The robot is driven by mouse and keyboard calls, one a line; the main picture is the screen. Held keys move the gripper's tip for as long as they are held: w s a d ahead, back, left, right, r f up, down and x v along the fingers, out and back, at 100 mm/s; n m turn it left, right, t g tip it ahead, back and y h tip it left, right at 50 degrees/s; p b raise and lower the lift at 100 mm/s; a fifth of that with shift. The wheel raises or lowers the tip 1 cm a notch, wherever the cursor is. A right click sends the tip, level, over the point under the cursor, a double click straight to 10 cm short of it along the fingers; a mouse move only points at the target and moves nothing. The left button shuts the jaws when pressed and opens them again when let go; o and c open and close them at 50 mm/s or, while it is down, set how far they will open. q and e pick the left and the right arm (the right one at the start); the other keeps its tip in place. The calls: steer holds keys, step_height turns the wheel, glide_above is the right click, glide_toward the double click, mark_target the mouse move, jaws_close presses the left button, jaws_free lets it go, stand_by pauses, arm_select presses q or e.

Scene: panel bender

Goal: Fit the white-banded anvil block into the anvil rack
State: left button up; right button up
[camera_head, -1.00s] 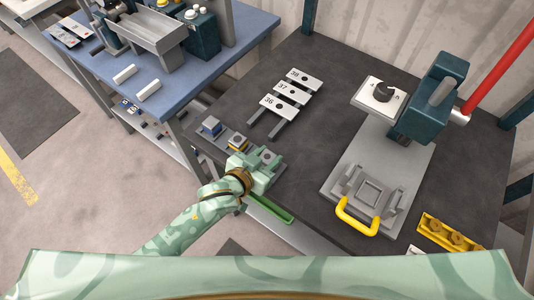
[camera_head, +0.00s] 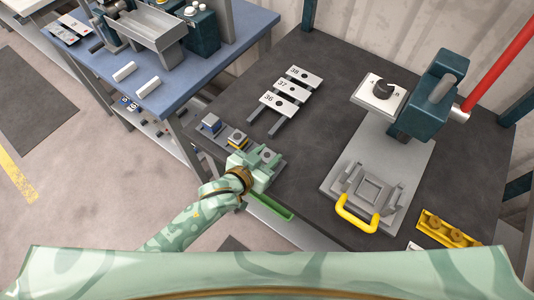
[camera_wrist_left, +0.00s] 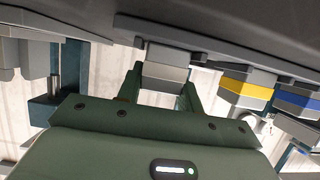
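The white-banded anvil block (camera_wrist_left: 165,70) is between the two fingers of my left gripper (camera_wrist_left: 160,92), which look closed against its sides. In the head view my left gripper (camera_head: 262,166) is at the near end of the anvil rack (camera_head: 278,167), with the block's grey top showing between the fingers. The block lines up with the yellow-banded block (camera_head: 237,139) and the blue-banded block (camera_head: 211,124), which sit in the rack. Whether it is fully seated is hard to tell. My right gripper is out of view.
A green tray (camera_head: 271,207) is at the table's near edge. Numbered plates (camera_head: 292,89) lie behind the rack. The bender (camera_head: 375,190) with its yellow handle (camera_head: 356,214) stands right, and a yellow holder (camera_head: 450,231) lies at the front right. The dark table between is clear.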

arm_select(q)
steer(key=o, duration=0.5)
steer(key=p+v, duration=0.3)
steer(key=v, duration=1.3)
steer(key=shift+a, duration=0.15)
steer(key=shift+s, duration=0.15)
